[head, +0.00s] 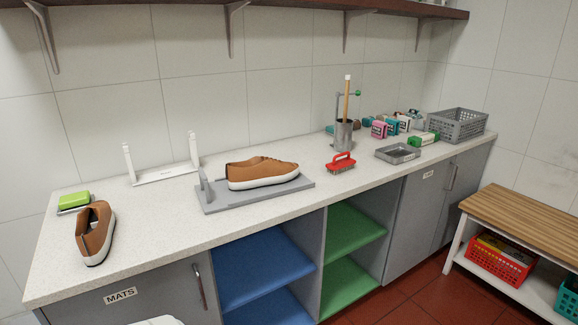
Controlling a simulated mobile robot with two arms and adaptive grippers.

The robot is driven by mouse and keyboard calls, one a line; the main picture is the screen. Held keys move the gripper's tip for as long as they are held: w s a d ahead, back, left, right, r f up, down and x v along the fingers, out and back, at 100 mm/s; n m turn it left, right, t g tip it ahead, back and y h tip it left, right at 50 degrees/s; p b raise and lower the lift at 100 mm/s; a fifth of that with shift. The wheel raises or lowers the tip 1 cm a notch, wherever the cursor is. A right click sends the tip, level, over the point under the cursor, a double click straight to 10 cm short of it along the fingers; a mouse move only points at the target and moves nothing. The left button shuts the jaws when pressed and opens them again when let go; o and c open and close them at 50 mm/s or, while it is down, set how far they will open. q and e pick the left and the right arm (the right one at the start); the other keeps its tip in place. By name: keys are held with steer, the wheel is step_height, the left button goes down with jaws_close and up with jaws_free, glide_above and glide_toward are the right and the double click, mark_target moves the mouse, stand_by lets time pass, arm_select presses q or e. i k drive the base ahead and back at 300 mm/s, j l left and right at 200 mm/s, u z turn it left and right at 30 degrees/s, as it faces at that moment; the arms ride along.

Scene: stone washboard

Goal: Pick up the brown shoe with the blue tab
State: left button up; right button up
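Two brown shoes with white soles are on the counter. One brown shoe (97,233) stands at the left end, its toe towards the front edge. The other brown shoe (264,170) lies sideways on a grey board (217,202) near the middle, its toe to the right. No blue tab is discernible on either shoe at this size, so I cannot tell which one has it. Neither of my grippers is in view.
A green sponge on a holder (74,201) sits close behind the left shoe. A white rack (165,175) stands behind. A red brush (341,162), grey tray (397,154) and grey basket (458,125) are to the right. The counter between the shoes is clear.

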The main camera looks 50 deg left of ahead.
mark_target(255, 172)
steer(key=i+u, duration=0.2)
steer(key=i, duration=0.35)
steer(key=i+u, duration=0.2)
steer(key=i, duration=0.4)
steer(key=i+l+u, duration=0.2)
steer(key=i, duration=0.35)
steer(key=i+u, duration=0.3)
steer(key=u, duration=0.15)
steer(key=i+l+u, duration=0.1)
steer(key=i+u, duration=0.3)
steer(key=i+l+u, duration=0.15)
steer(key=u, duration=0.3)
steer(key=i+l+u, duration=0.4)
steer(key=k+j, duration=0.1)
